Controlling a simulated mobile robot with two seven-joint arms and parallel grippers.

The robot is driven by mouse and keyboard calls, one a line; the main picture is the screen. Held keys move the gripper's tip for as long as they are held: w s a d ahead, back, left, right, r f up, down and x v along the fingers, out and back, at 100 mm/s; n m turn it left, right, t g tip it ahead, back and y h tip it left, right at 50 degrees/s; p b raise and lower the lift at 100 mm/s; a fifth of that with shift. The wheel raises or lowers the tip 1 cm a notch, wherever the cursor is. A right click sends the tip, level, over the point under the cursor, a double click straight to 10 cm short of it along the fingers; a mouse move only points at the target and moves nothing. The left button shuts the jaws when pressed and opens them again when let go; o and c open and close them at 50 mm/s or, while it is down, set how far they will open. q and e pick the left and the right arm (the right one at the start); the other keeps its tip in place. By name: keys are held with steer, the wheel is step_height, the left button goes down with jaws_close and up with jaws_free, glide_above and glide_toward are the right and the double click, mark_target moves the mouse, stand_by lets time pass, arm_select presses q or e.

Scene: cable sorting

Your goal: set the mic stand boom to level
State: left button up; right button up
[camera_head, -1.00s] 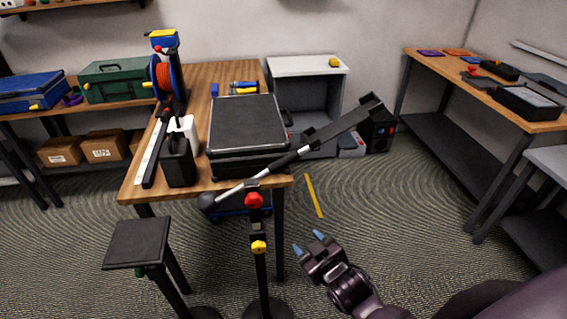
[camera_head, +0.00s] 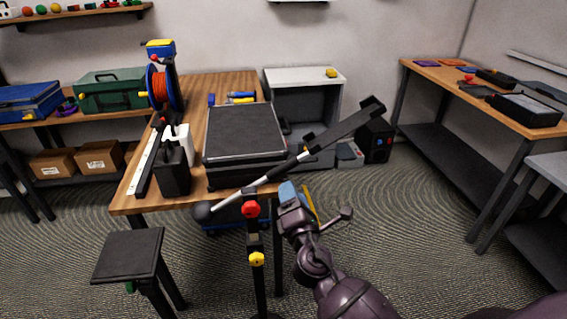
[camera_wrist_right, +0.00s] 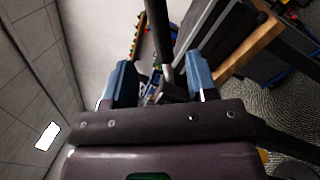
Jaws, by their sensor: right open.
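The mic stand (camera_head: 257,275) stands in front of the wooden table, with a red knob (camera_head: 250,209) at its top and a yellow knob (camera_head: 257,259) lower down. Its boom (camera_head: 285,167) is tilted, its right end high and its round left end low. My right gripper (camera_head: 289,190) is open, just right of the red knob and close below the boom. In the right wrist view the boom (camera_wrist_right: 158,30) runs between the two blue fingertips, apart from both as far as I can tell. My left gripper is not in view.
The wooden table (camera_head: 130,200) behind the stand holds a black case (camera_head: 243,132), a cable reel (camera_head: 162,85) and a black container (camera_head: 172,172). A dark stool (camera_head: 130,255) stands at left. A black speaker box (camera_head: 376,140) is on the floor behind the boom's high end.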

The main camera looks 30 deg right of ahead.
mark_target(286, 171)
steer(key=p+x, duration=0.1)
steer(key=x, duration=0.9)
steer(key=shift+w+d, duration=0.1)
steer(key=shift+w, duration=0.25)
jaws_close()
